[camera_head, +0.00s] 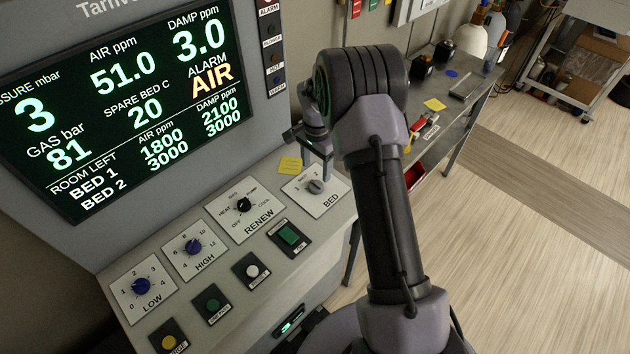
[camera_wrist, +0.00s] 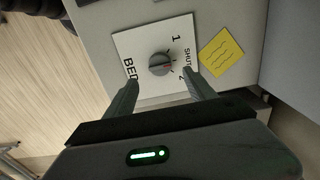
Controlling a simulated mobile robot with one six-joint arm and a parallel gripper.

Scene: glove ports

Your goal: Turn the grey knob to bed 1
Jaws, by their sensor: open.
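The grey knob (camera_head: 316,186) sits on a white plate (camera_head: 327,204) marked BED, 1, 2 and a small word between them that reads like SHUT. In the head view my gripper (camera_head: 318,160) is just behind the knob, partly hidden by my arm.
A yellow note (camera_head: 290,164) lies beside the plate. Left along the panel are the RENEW knob (camera_head: 243,205), HIGH knob (camera_head: 193,246), LOW knob (camera_head: 142,286) and a green button (camera_head: 289,234). A screen (camera_head: 130,105) stands behind. A bench (camera_head: 455,110) with small items is at right.

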